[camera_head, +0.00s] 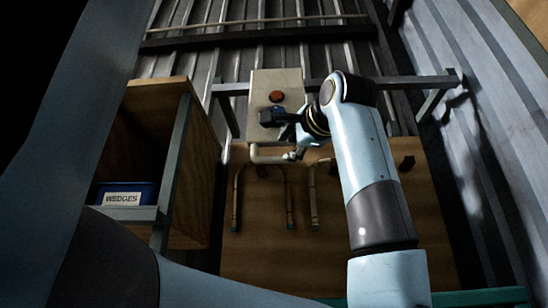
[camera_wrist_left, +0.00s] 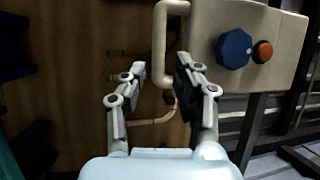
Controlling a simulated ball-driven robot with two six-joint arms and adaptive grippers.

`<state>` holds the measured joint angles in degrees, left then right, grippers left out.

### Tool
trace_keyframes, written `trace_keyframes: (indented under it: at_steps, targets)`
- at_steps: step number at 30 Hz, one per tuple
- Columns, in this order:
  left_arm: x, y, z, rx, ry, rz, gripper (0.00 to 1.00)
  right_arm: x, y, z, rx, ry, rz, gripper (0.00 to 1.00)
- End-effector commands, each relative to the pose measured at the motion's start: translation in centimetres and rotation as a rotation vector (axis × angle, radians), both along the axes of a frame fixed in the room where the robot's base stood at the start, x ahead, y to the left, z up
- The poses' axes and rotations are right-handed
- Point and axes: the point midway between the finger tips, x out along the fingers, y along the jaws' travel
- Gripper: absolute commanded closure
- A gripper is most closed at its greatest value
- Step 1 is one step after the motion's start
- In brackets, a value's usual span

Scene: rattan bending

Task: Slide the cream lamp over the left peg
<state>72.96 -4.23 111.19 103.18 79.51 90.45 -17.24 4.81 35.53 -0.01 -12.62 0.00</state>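A cream box (camera_head: 257,87) stands at the centre of the head view, with a red button, a blue knob (camera_wrist_left: 233,48) and a cream tubular handle (camera_wrist_left: 160,50). It is the only cream object I see; I cannot tell whether it is the lamp. My left gripper (camera_wrist_left: 161,65) is open, its fingers one on each side of the handle with gaps visible. In the head view the left gripper (camera_head: 297,153) is at the handle and partly hidden by the wrist. A dark stub (camera_head: 408,163) shows on the wooden panel; I cannot identify the left peg. My right gripper is out of view.
A wooden panel (camera_head: 350,265) lies below the box, with bent rattan pieces (camera_head: 313,195) on it. A wooden cabinet (camera_head: 200,170) holds a blue bin labelled WEDGES (camera_head: 125,194) at left. A dark rail (camera_head: 420,82) runs behind the box. Corrugated metal wall (camera_head: 465,110) is at right.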

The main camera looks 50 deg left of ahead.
Motion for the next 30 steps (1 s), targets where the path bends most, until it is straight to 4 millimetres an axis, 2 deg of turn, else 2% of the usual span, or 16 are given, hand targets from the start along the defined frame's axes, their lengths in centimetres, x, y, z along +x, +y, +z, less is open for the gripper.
trace_keyframes:
  at_steps: [5, 12, 18, 23, 30]
  targets:
    - [0.7, 1.3, 0.5, -0.001, -0.014, -0.02, 0.7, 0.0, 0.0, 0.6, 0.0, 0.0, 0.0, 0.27]
    - [2.1, 5.9, 1.5, 0.001, -0.009, -0.016, 0.7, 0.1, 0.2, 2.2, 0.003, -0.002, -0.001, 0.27]
    - [3.1, 8.8, 1.9, 0.0, -0.009, -0.019, 0.7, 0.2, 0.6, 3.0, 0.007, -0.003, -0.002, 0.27]
    - [3.4, 9.8, 2.0, -0.001, -0.01, -0.02, 0.7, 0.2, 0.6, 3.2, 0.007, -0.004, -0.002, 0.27]
    - [3.5, 9.9, 1.9, -0.002, -0.011, -0.02, 0.7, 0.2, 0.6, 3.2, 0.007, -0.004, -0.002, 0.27]
